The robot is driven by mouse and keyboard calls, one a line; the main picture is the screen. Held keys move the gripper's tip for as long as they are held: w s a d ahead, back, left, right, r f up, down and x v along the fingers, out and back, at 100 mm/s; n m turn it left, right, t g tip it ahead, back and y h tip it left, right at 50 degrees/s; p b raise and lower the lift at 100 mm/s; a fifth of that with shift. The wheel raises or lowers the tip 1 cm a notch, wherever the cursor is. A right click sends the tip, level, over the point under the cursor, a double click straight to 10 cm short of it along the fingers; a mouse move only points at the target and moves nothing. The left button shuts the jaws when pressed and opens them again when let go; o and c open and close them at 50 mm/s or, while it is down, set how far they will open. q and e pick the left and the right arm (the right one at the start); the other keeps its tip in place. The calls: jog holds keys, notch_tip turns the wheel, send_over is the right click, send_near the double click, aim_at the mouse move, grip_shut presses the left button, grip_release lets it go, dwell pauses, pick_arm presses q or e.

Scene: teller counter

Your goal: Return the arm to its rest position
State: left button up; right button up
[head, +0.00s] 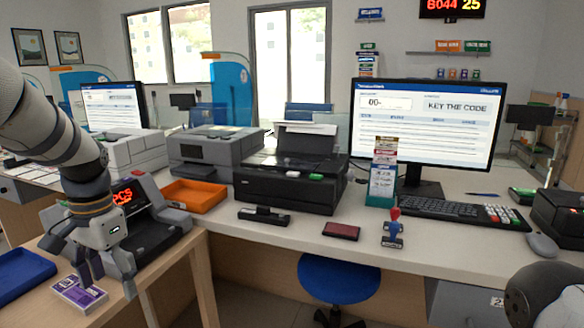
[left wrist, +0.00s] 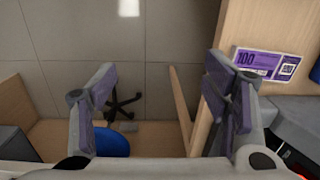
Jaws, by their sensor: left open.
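My left arm (head: 55,135) comes in from the left. My left gripper (head: 104,284) hangs down in front of the counting machine, over the front edge of the low wooden table. In the left wrist view, my left gripper (left wrist: 160,108) has its purple-padded fingers wide apart, with only floor and a chair between them. A purple banknote bundle marked 100 (head: 78,294) lies on the low table beside the gripper; it also shows in the left wrist view (left wrist: 262,65), outside the fingers. My right gripper is not in view.
A counting machine (head: 150,238) with red digits and a blue tray (head: 22,272) are close to the left gripper. An orange tray (head: 192,196), printers, a red ink pad (head: 341,231), a stamp (head: 393,232) and a keyboard stand on the counter. A blue stool (head: 338,279) is below.

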pick_arm(q)
jog(key=s+d+f, duration=0.1)
jog(key=s+f, duration=0.2)
jog(key=f, duration=0.4)
jog(key=s+d+f+n+g, duration=0.1)
jog(key=s+f, duration=0.2)
jog(key=f, duration=0.4)
jog(key=s+d+f, duration=0.1)
jog(key=s+f, duration=0.3)
jog(key=f, duration=0.4)
jog(key=s+d+f, duration=0.2)
jog(key=s, duration=0.6)
jog(key=s+d+f+n, duration=0.1)
jog(key=s+d+f, duration=0.1)
jog(key=s, duration=0.7)
jog(key=s+d+f+n+g, duration=0.1)
jog(key=s+d, duration=0.3)
jog(key=s, duration=0.5)
jog(key=shift+d+f+h, duration=0.25)
jog(key=shift+f+h, duration=0.05)
jog(key=shift+f, duration=0.3)
